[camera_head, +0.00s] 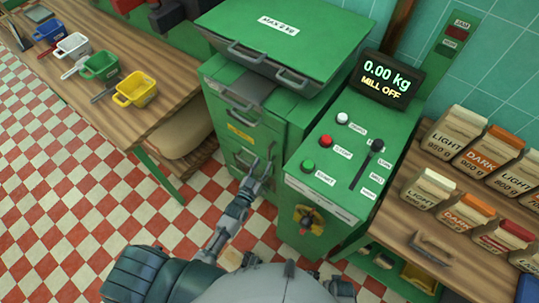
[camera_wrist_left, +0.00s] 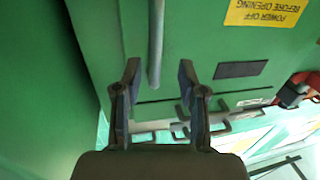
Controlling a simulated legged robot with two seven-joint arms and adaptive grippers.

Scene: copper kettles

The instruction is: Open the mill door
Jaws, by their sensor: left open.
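The green mill (camera_head: 225,95) stands in the middle of the head view. Its front door (camera_head: 238,150) looks shut and bears a yellow label (camera_head: 240,132). In the left wrist view the label (camera_wrist_left: 266,12) appears upside down and reads "POWER OFF BEFORE OPENING". My left gripper (camera_head: 258,168) is at the front of the door. In the left wrist view the gripper (camera_wrist_left: 158,72) is open, with a vertical grey bar handle (camera_wrist_left: 156,40) showing between its two fingers. I cannot tell whether they touch it. My right gripper is not in view.
A display (camera_head: 388,80) reads "0.00 kg MILL OFF". The control panel (camera_head: 335,165) has white, red and green buttons and a slotted lever (camera_head: 376,146). Coffee bags (camera_head: 465,212) stand right; coloured bins (camera_head: 100,66) stand left.

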